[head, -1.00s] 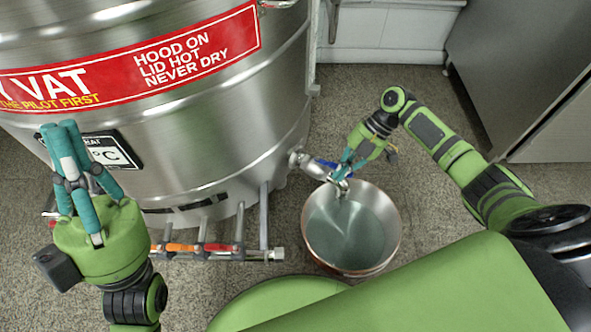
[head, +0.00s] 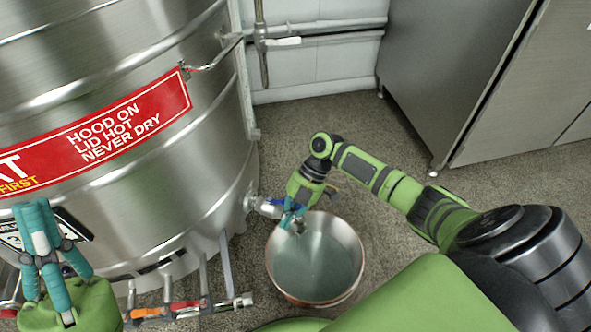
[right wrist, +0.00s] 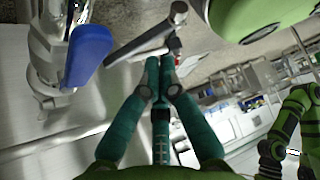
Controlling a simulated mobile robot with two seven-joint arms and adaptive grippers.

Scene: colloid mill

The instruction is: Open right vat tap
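The right vat tap (head: 265,207) juts from the lower side of the big steel vat (head: 150,110). Its blue lever (right wrist: 90,48) stands out at the left of the right wrist view. The metal spout (right wrist: 135,42) crosses above my fingertips there. My right gripper (right wrist: 160,62) is at the tap, its teal fingertips drawn together with nothing seen between them, to the right of the lever and apart from it. In the head view its fingers (head: 290,220) partly hide the tap. My left gripper (head: 33,208) is in front of the vat, fingertips together, empty.
A copper-rimmed bucket (head: 360,262) of liquid stands under the tap. Pipes with an orange and a red lever (head: 186,305) run low along the vat. A steel cabinet (head: 450,80) stands at the back right. The floor between is clear.

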